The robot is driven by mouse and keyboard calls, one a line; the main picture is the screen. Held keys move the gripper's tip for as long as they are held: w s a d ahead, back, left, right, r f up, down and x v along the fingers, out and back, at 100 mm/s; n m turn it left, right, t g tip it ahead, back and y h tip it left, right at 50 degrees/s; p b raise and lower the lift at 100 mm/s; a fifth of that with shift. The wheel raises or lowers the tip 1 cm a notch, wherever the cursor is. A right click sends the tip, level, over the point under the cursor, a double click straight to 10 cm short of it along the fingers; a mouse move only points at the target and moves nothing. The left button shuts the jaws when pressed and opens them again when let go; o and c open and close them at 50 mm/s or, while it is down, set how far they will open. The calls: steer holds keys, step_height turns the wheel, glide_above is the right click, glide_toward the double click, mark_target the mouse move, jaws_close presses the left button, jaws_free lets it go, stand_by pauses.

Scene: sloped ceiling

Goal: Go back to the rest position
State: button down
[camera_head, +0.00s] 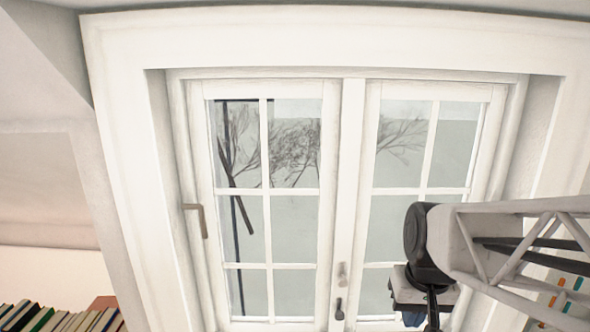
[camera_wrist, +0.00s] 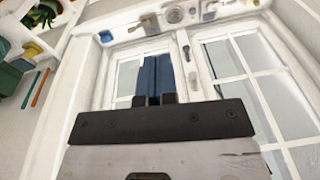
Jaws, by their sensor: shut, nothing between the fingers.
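My gripper (camera_wrist: 155,60) shows in the wrist view as two blue fingers side by side, touching, with nothing between them. In the head view only a small blue part of my gripper (camera_head: 413,318) shows low at the right, mostly hidden behind my arm. The arm is raised in front of the right pane of a white window (camera_head: 354,130). The fingers appear in front of the window in the wrist view. How far they are from it I cannot tell.
The window has a handle (camera_head: 195,212) at the left and a dark latch (camera_head: 339,309) at its middle. Both sashes look closed. A row of books (camera_head: 60,318) stands at the lower left. In the wrist view, shelves with a plant (camera_wrist: 42,14) stand at the upper left.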

steer(key=s+a+r+t, duration=0.1)
steer(key=s, duration=0.7)
steer(key=shift+a+n+h, duration=0.3)
steer(key=shift+a, duration=0.05)
steer(key=shift+r, duration=0.1)
steer(key=c, duration=1)
jaws_free()
steer(key=shift+w, duration=0.15)
steer(key=shift+o, duration=0.2)
steer(key=w+d+f+m+g+y, duration=0.15)
steer(key=w+d+f+m, duration=0.25)
steer(key=w+f, duration=0.5)
steer(key=w+d+f+m+y, duration=0.25)
steer(key=w+f+m, duration=0.2)
steer(key=w, duration=0.85)
steer(key=w+d+f+m, duration=0.2)
steer(key=d+f, duration=0.3)
steer(key=f, duration=0.4)
steer(key=w+d+f+m, duration=0.3)
steer(key=w+d+f, duration=0.1)
steer(key=f, duration=0.5)
steer(key=w+d+f+m, duration=0.3)
steer(key=d+f, duration=0.3)
steer(key=f, duration=0.3)
steer(key=shift+d+f+y, duration=0.2)
steer(key=shift+f+y, duration=0.1)
steer(key=shift+y, duration=0.1)
